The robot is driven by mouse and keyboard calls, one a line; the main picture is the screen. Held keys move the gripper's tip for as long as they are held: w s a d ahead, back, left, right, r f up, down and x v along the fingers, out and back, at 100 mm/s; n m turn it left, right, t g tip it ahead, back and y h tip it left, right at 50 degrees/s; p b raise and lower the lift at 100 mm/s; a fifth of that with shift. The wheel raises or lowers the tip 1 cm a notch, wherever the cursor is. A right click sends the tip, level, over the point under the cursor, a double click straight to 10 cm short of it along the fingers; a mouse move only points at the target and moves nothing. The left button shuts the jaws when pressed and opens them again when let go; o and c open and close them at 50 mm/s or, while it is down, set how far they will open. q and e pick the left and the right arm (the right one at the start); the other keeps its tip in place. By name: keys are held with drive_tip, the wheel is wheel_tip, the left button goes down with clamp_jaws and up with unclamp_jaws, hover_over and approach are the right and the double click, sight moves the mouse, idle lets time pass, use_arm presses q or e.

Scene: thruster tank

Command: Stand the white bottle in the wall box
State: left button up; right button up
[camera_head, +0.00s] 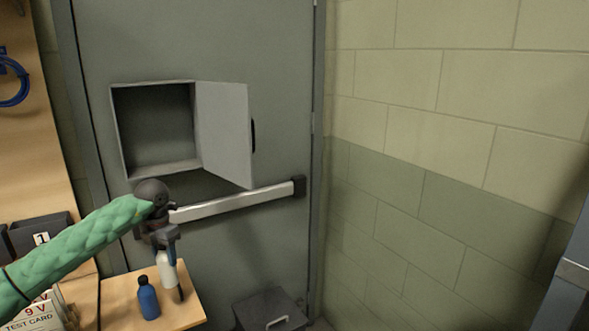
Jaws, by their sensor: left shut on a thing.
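The white bottle (167,271) is upright over the small wooden shelf at the lower left. My left gripper (172,255) comes down from above, shut on its upper part; the fingers hide some of it. I cannot tell whether its base touches the shelf. The wall box (118,130) is set in the grey door above the gripper. Its door (226,135) is swung open to the right, and the inside looks empty. My right gripper does not show.
A blue bottle (148,299) stands close left of the white bottle on the wooden shelf (191,308). A push bar (240,202) crosses the grey door (275,70) below the box. A dark case (270,308) sits low at the right. A bin marked 1 (42,232) is at the left.

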use_arm(q)
drive_tip(key=shift+s+d+r+m, duration=0.1)
drive_tip(key=shift+r+m, duration=0.1)
drive_tip(key=shift+m, duration=0.1)
drive_tip(key=shift+s+d+r+m, duration=0.1)
drive_tip(key=shift+s+r+m, duration=0.1)
drive_tip(key=shift+m, duration=0.7)
drive_tip(key=shift+w+f+m, duration=0.15)
drive_tip(key=shift+w+m, duration=0.1)
drive_tip(key=shift+m, duration=0.95)
drive_tip(key=m, duration=0.2)
drive_tip(key=d+m, duration=0.1)
drive_tip(key=m, duration=0.3)
drive_tip(key=shift+s+d+r, duration=0.1)
drive_tip(key=shift+d+r, duration=0.05)
drive_tip(key=shift+r, duration=0.2)
drive_tip(key=s+d+f+m, duration=0.4)
drive_tip(key=s+d+m, duration=0.55)
drive_tip(key=m, duration=0.85)
drive_tip(key=s+d+f+m, duration=0.2)
drive_tip(key=s+d+f, duration=0.4)
drive_tip(key=s+f, duration=0.4)
drive_tip(key=shift+s+f+m, duration=0.2)
drive_tip(key=shift+s+m, duration=0.1)
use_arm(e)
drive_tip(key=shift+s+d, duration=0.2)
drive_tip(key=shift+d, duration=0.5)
